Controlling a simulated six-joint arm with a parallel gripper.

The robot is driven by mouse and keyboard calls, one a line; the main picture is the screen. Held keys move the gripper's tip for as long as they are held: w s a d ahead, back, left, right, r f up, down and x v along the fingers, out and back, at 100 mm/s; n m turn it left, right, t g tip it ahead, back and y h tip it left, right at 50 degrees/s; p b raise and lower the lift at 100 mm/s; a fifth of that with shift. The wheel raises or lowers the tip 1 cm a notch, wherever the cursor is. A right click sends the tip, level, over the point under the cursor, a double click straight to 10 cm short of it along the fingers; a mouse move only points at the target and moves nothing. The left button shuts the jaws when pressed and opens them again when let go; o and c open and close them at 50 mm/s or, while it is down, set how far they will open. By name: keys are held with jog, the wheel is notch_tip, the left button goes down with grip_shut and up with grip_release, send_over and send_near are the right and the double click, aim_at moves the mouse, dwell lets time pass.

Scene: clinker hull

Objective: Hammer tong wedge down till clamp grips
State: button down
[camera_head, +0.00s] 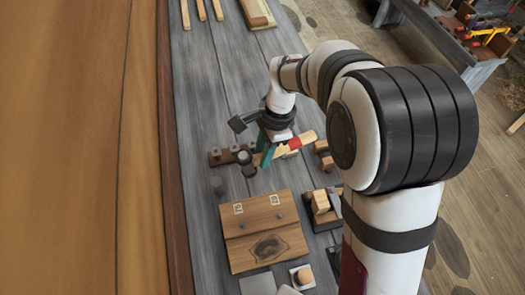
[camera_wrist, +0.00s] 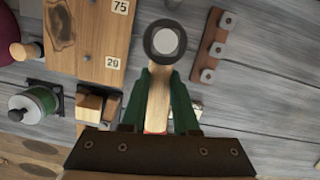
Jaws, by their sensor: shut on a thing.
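My gripper (camera_wrist: 162,85) has green fingers shut on the wooden handle of a hammer (camera_wrist: 158,95). In the wrist view the hammer's round grey head, with a pale face, sits just beyond the fingertips. In the head view the hammer (camera_head: 292,146) shows a pale handle with a red band sticking out to the right of my gripper (camera_head: 262,160), its head to the left, over the bench. I cannot make out the tong, its wedge or the clamp in either view.
The grey plank bench (camera_head: 205,85) runs along the brown hull planking (camera_head: 85,150). A rack with several dark pegs (camera_wrist: 212,47) lies close to the hammer head. A wooden board with number tags (camera_head: 265,232) and small wood blocks (camera_head: 322,205) stand nearer. The bench beyond the gripper is mostly clear.

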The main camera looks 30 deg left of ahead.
jog(key=w+d+r, duration=0.1)
jog(key=d+r, duration=0.2)
jog(key=d, duration=0.3)
jog(key=w+d+r+m, duration=0.1)
jog(key=d+r, duration=0.2)
jog(key=d, duration=0.4)
jog(key=w+d+r+y, duration=0.1)
jog(key=d+r, duration=0.3)
jog(key=d, duration=0.2)
jog(key=shift+d+m+g, duration=0.15)
jog(key=shift+m+g, duration=0.15)
jog(key=f, duration=1.4)
jog(key=shift+s+f, duration=0.25)
jog(key=shift+s, duration=0.1)
notch_tip(320, 180, up, 13)
jog(key=t+h, duration=0.1)
jog(key=shift+w+f, duration=0.15)
jog(key=shift+w, duration=0.05)
